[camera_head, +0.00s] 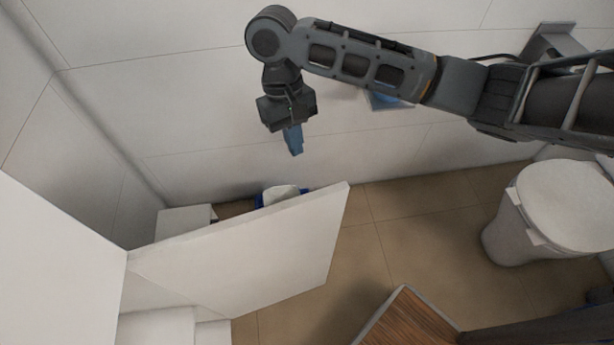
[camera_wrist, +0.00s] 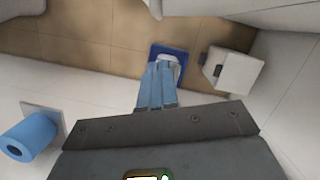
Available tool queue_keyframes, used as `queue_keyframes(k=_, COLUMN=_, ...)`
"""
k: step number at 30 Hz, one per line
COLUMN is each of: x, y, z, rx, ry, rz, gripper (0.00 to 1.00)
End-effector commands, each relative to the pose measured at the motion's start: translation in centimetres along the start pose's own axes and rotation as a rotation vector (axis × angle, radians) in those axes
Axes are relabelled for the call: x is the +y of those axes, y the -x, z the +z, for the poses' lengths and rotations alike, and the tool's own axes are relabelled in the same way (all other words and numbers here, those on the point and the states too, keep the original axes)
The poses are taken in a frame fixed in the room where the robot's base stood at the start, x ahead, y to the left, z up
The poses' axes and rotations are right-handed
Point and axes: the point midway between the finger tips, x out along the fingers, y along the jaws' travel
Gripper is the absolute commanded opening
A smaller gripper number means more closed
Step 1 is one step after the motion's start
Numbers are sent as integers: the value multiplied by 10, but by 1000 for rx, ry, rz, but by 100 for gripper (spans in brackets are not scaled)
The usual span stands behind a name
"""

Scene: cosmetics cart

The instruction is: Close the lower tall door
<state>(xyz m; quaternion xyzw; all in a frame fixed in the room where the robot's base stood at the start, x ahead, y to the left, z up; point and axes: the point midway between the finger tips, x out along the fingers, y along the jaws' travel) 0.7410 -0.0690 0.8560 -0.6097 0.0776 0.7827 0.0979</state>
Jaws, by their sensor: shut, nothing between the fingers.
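The white tall door (camera_head: 250,253) stands open in the head view, swung out from the white cabinet (camera_head: 55,265) at the left, with its free edge over the tiled floor. Pale white panels at the top right of the wrist view (camera_wrist: 225,8) seem to be the door, but only part shows. My gripper (camera_head: 295,152) is above and behind the door's far side, near the back wall, pointing down and apart from the door. Its blue fingers (camera_wrist: 158,75) are together and empty in the wrist view.
Behind the door are a blue bin (camera_wrist: 157,52) with white content and a small white box (camera_wrist: 235,73). A blue roll (camera_wrist: 30,135) hangs on the wall. A white toilet (camera_head: 565,205) stands at right. A wooden-topped piece (camera_head: 410,322) is in front. Floor between is clear.

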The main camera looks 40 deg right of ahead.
Motion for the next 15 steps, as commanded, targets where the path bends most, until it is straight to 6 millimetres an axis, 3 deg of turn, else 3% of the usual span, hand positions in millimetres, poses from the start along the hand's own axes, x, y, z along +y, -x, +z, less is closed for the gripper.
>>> queue_keyframes(k=8, x=0, y=-55, z=0, rx=0, ry=-1, rz=0, gripper=0)
queue_keyframes(k=15, x=0, y=-72, z=26, rx=1, ry=0, rz=-1, gripper=0)
